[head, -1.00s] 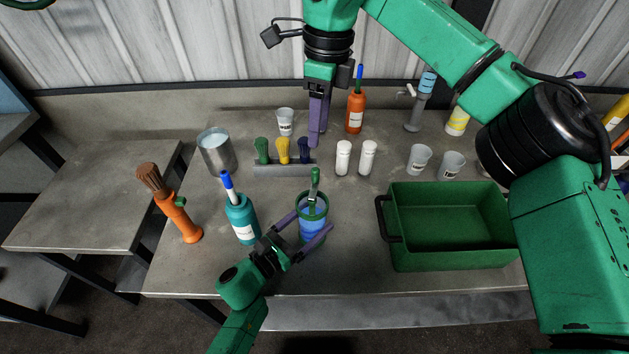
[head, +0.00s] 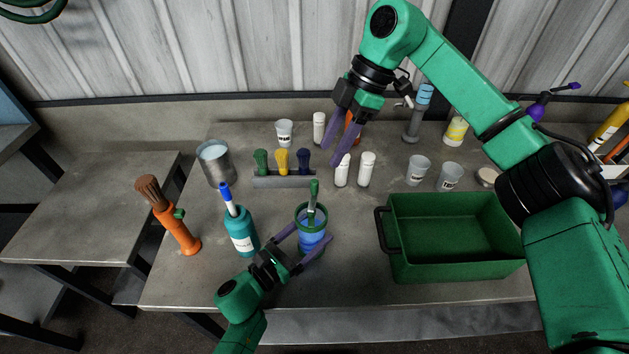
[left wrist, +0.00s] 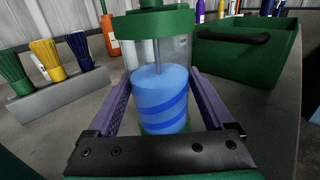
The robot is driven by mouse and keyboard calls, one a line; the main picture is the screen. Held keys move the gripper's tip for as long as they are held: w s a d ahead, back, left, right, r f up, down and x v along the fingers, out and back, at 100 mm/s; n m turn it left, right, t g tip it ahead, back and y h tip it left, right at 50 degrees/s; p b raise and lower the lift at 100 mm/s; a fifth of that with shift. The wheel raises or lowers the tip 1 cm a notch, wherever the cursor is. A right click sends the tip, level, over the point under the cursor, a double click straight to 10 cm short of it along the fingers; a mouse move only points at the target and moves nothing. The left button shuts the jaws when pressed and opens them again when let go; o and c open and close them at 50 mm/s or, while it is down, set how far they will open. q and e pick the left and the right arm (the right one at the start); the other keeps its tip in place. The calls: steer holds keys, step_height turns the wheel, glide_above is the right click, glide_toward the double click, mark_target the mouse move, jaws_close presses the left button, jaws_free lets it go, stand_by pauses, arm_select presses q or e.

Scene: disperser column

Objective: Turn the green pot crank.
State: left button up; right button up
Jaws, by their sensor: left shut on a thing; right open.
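The clear pot (head: 312,241) with a green rim and blue contents stands upright near the middle front of the bench. Its green crank (head: 313,193) sticks up from the top. In the left wrist view the pot's green lid (left wrist: 153,22) and a grey shaft inside show; the crank's top is out of frame. My left gripper (head: 313,234) is shut on the pot, one purple finger on each side. My right gripper (head: 335,152) is open and empty, its fingers pointing down beside the white bottles (head: 342,170), behind the pot and apart from the crank.
A green crate (head: 455,262) stands to the right. A teal bottle (head: 240,232) and an orange brush holder (head: 178,230) stand to the left. Behind the pot is a grey rack (head: 284,181) with green, yellow and blue pieces. Bare bench lies between pot and crate.

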mark_target(315, 180)
steer(key=x, duration=1)
steer(key=shift+r, duration=0.1)
jaws_close()
